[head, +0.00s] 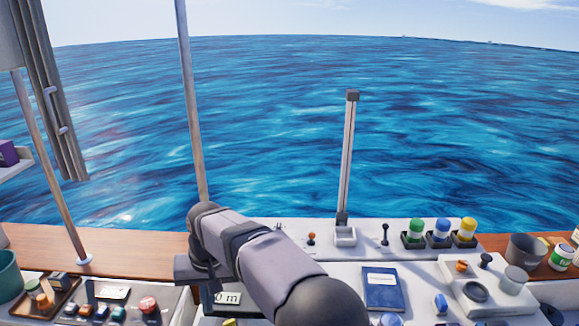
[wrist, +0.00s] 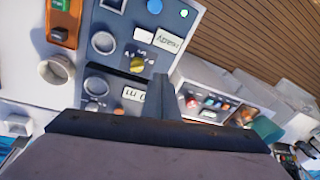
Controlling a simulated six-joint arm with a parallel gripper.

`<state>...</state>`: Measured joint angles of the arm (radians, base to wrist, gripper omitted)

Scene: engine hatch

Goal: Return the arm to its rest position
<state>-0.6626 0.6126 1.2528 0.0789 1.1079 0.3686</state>
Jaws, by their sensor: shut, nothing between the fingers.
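My arm reaches in the head view from the bottom middle up and to the left over the console, with its bend near the back ledge. My gripper (wrist: 160,95) shows in the wrist view as a dark narrow shape, with its fingers together and nothing between them. It is above a blue-grey panel (wrist: 117,57) with round rings and a yellow knob (wrist: 137,64), apart from it as far as I can tell. In the head view the arm hides part of the console, and the fingertips are not clear there.
In the head view, a blue book (head: 383,289), green, blue and yellow jars (head: 440,232), a grey mug (head: 525,248) and a white raised block (head: 487,285) are right of my arm. An upright post (head: 347,160) stands behind. A tray (head: 45,297) and a button panel (head: 115,300) lie left.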

